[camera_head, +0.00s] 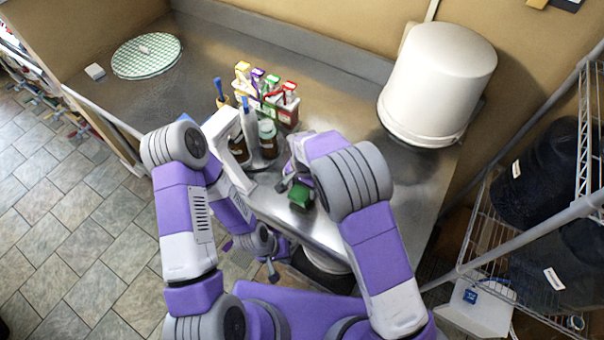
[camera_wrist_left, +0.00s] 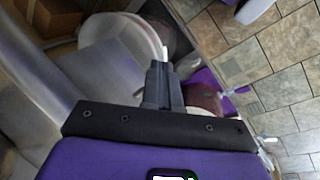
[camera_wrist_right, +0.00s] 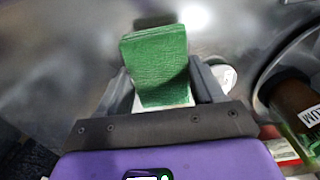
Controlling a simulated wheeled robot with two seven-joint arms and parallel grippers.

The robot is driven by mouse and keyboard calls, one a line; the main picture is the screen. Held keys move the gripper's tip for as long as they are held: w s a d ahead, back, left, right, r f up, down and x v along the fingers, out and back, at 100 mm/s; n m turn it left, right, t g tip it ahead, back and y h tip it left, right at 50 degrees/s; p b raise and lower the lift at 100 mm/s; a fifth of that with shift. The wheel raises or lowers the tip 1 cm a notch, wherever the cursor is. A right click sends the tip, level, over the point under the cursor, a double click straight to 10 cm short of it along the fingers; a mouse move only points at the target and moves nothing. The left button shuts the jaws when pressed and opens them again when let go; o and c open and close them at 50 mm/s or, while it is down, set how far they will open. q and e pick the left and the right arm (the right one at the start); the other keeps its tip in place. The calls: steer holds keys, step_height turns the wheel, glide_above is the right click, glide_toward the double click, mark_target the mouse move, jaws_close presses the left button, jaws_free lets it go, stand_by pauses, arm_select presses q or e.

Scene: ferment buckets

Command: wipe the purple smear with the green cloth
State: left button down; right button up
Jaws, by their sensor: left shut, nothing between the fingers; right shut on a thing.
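The green cloth (camera_head: 301,195) is a small folded block at the front of the steel counter. It shows large in the right wrist view (camera_wrist_right: 156,60), with a pale strip at its lower edge. My right gripper (camera_head: 292,184) is shut on the cloth, with a finger on each side of it. I cannot tell whether the cloth touches the counter. My left gripper (camera_head: 270,268) is shut and empty, low by the counter's front edge; its fingers are together in the left wrist view (camera_wrist_left: 163,72). I cannot make out the purple smear in any view; my arms cover part of the counter.
A rack of coloured tagged items (camera_head: 271,100) and brown bottles (camera_head: 268,143) stand mid-counter, near my right gripper. A round gridded tray (camera_head: 147,56) and a white block (camera_head: 95,71) lie left. Wire shelving (camera_head: 480,255) is right.

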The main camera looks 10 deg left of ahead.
steer(key=shift+s+r, duration=0.1)
steer(key=shift+r, duration=0.5)
steer(key=shift+r+p, duration=1.7)
steer(key=shift+r, duration=0.35)
steer(key=shift+d, duration=0.1)
